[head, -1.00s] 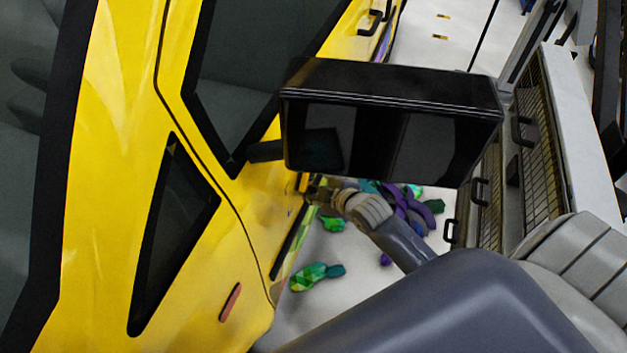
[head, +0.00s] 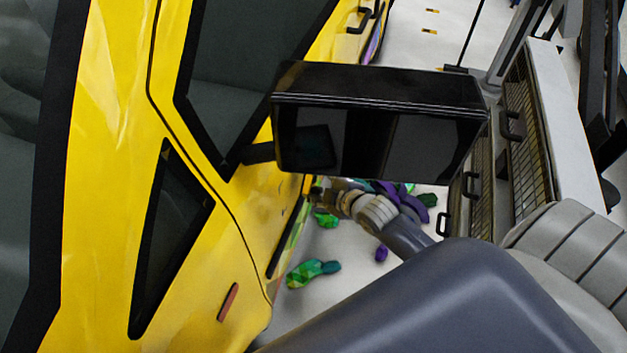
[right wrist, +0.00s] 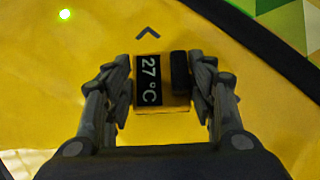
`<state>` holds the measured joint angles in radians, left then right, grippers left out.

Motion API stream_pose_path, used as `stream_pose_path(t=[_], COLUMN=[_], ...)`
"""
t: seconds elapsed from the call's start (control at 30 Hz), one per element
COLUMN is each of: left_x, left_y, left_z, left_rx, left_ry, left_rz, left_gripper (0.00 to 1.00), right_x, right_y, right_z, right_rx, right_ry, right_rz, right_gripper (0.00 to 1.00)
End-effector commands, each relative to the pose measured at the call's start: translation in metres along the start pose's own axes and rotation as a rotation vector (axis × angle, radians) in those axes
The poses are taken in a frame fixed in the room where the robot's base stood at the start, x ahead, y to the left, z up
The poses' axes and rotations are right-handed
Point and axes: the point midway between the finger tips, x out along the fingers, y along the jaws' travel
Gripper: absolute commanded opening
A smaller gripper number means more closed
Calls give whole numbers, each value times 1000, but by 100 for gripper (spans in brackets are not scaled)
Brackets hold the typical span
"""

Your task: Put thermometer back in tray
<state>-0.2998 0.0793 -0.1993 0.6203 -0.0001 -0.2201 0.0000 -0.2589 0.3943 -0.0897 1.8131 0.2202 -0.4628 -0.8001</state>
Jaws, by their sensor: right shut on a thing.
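The thermometer (right wrist: 150,80), a small yellow and black device whose display reads 27 °C, sits between the two fingers of my right gripper (right wrist: 165,88) in the right wrist view. The gripper is shut on it, with yellow car bodywork behind. In the head view my right gripper (head: 310,188) is small, beside the yellow car's side and just below the black side mirror, which hides part of the area. The thermometer cannot be made out there. I cannot make out a tray in either view. My left gripper is not in view.
The yellow car (head: 100,200) fills the left, and its black mirror (head: 375,115) juts out above my right arm. Green and purple scraps (head: 312,272) lie on the pale floor. A grey cart with mesh sides (head: 575,125) stands at the right.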

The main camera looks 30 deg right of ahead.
Motion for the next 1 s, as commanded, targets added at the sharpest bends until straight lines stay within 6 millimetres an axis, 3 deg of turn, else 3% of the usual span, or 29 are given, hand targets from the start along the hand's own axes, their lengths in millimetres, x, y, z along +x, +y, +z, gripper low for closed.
stream_pose_path(t=[1.0], left_x=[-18], left_y=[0], left_z=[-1], left_rx=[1], left_ry=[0], left_rz=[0], left_gripper=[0], right_x=[-34], right_y=[1], right_z=[33], right_rx=[0], right_ry=[0], right_rz=[1], right_gripper=[18])
